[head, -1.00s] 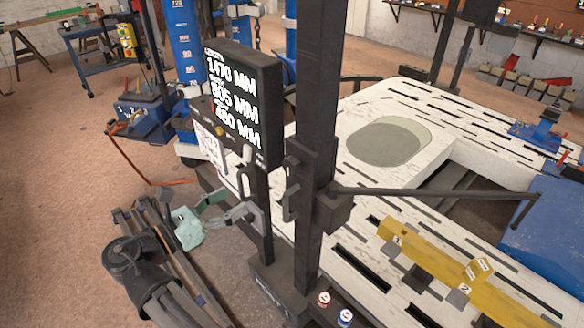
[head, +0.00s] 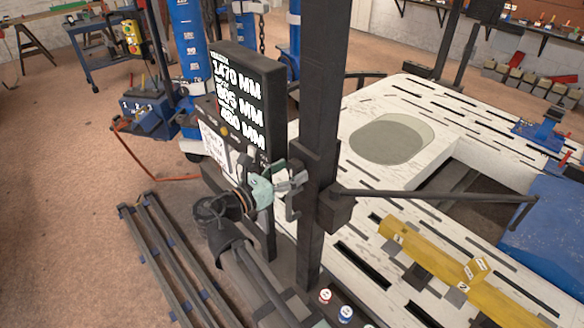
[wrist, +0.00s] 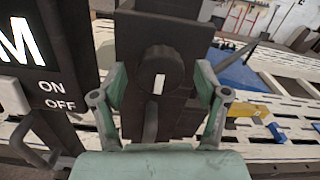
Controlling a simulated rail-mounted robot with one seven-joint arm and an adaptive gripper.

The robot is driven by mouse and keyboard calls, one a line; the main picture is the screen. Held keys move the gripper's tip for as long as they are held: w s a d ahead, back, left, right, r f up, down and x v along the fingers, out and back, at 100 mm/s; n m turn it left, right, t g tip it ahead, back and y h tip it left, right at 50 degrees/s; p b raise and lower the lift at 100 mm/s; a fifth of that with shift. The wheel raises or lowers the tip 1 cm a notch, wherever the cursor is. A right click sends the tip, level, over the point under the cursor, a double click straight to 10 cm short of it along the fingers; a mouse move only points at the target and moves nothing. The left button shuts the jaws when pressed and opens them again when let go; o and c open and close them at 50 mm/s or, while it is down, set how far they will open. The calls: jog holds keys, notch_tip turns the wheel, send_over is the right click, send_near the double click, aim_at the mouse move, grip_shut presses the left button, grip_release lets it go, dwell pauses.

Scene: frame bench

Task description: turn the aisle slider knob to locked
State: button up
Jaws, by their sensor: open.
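The slider knob (wrist: 160,73) is a round dark knob with a short upright white mark. It sits on a dark slider block (wrist: 185,108) on a black post. In the wrist view it lies between the fingers of my gripper (wrist: 161,80), which are spread apart with visible room on both sides. A dark lever-like handle (wrist: 150,124) hangs below the knob. In the head view my pale green gripper (head: 290,182) is just left of the slider block (head: 338,207) on the black post (head: 328,100). The knob's face is not clear there.
A black display panel (head: 246,95) with white numbers stands close left of the gripper. In the wrist view its ON/OFF labels and a grey handle (wrist: 38,145) are near the left finger. A white slotted bench (head: 460,110) with a yellow beam (head: 450,272) lies right.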

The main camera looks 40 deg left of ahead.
jog(key=shift+w+d, duration=0.15)
jog(key=shift+w, duration=0.3)
jog(key=c, duration=1.2)
jog(key=shift+o, duration=0.2)
jog(key=shift+m, duration=0.3)
jog(key=m+b, duration=0.2)
jog(key=m, duration=0.1)
jog(key=shift+f+m, duration=0.1)
jog(key=shift+m, duration=0.3)
jog(key=m+b, duration=0.2)
jog(key=m, duration=0.2)
jog(key=shift+b, duration=0.3)
jog(key=m+b, duration=0.3)
jog(key=m, duration=0.2)
jog(key=shift+f, duration=0.1)
jog(key=m+b, duration=0.3)
jog(key=m, duration=0.1)
jog(key=shift+b, duration=0.35)
jog(key=shift+r+m, duration=0.25)
jog(key=shift+m, duration=0.05)
